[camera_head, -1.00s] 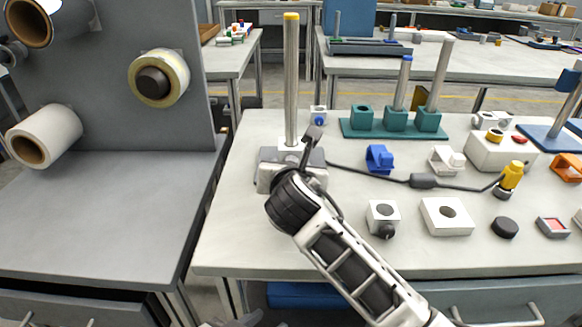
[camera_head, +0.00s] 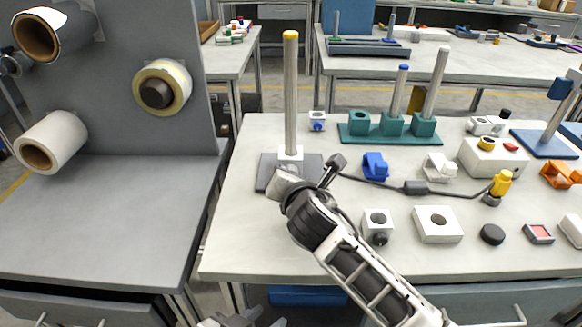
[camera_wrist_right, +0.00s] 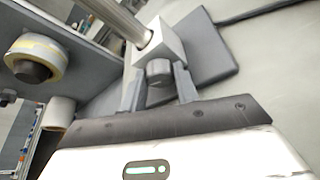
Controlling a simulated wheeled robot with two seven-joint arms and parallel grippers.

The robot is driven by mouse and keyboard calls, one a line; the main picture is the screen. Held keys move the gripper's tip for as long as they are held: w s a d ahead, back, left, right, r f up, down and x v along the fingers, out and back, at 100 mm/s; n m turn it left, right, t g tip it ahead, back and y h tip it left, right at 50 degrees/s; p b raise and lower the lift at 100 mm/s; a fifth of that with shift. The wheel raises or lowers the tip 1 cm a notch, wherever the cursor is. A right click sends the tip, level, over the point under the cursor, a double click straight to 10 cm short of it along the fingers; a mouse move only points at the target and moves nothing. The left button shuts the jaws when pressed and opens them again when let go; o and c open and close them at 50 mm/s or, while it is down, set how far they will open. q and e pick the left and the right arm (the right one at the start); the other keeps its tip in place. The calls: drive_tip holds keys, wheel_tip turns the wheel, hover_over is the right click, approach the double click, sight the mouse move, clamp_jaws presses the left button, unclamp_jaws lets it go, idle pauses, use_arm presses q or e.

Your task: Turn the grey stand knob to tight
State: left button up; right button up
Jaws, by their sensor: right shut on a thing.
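The stand has a tall metal post (camera_head: 291,95) with a yellow top, a white block (camera_head: 290,153) at its foot and a dark grey base plate (camera_head: 312,166). In the right wrist view the grey knob (camera_wrist_right: 158,73) sits on the front of the white block (camera_wrist_right: 160,42). My right gripper (camera_wrist_right: 158,84) has one finger on each side of the knob and is shut on it. In the head view this gripper hides the knob, and any tight mark cannot be made out. My left gripper (camera_head: 268,314) shows partly at the bottom edge, its fingers apart and empty, away from the stand.
A black cable (camera_head: 365,181) runs right from behind my right gripper to a yellow plug (camera_head: 501,183). Blue (camera_head: 375,165) and white (camera_head: 439,166) clips and a teal rack (camera_head: 355,138) stand to the right. A grey panel with rolls (camera_head: 150,88) stands at left.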

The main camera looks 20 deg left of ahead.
drive_tip(key=shift+d+m+y+p, duration=0.1)
drive_tip(key=shift+m+y+p, duration=0.2)
drive_tip(key=shift+m+y, duration=0.45)
drive_tip(key=shift+m, duration=0.25)
drive_tip(key=o, duration=1)
drive_tip(key=shift+f, duration=0.1)
drive_tip(key=shift+c, duration=0.2)
